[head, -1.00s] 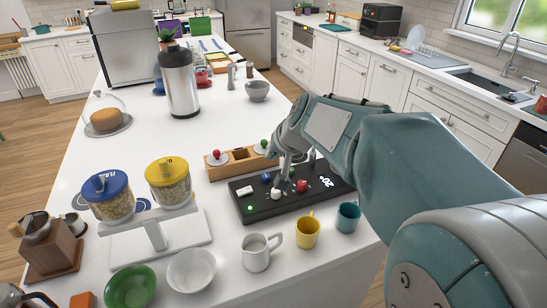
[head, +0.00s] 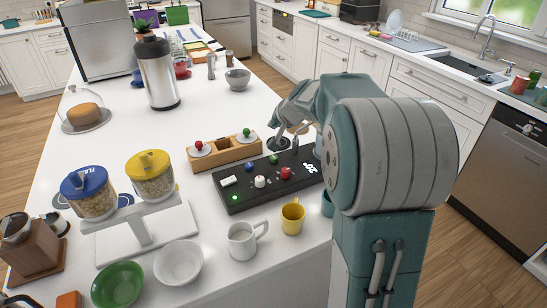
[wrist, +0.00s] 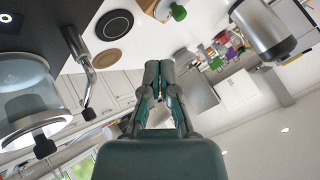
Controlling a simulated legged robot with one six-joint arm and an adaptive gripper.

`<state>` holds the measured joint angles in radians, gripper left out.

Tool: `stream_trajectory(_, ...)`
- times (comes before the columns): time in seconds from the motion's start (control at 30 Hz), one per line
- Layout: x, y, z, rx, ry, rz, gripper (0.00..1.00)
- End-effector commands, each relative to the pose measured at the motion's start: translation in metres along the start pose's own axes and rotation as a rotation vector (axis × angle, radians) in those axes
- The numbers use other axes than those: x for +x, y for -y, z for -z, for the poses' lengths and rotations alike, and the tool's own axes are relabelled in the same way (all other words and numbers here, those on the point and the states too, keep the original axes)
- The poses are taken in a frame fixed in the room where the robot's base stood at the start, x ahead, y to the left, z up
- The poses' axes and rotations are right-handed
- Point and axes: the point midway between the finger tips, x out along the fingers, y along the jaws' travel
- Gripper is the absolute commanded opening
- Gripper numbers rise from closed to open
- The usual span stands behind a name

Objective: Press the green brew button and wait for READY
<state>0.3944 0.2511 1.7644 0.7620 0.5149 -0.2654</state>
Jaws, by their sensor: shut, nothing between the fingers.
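The black control panel (head: 243,203) lies on the white counter. It carries a green button (head: 273,159) near its back edge, a blue button (head: 249,167), a white knob (head: 260,181) and a red button (head: 285,173). A small green light (head: 235,197) glows at its front left. Its display (head: 310,167) shows white digits that look like "20"; I read no READY. My gripper (head: 284,145) is near the panel's back edge, apart from the green button as far as I can tell. In the wrist view my gripper (wrist: 160,66) is shut and empty.
A wooden box (head: 225,155) with a red and a green knob stands just behind the panel. A white mug (head: 242,241) and a yellow cup (head: 292,218) stand in front. A teal cup is partly hidden by my arm. A steel flask (head: 160,75) stands farther back.

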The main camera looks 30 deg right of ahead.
Motion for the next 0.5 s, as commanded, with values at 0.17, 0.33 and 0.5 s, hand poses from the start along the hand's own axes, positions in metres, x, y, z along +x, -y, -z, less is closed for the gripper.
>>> stream_trajectory(0.17,0.002,-0.001,-0.002,0.001,0.001,0.0,0.0)
stream_trajectory(0.33,0.012,-0.008,-0.009,0.001,0.003,0.0,0.0)
stream_trajectory(0.5,0.027,-0.02,-0.021,0.002,0.004,-0.001,0.0)
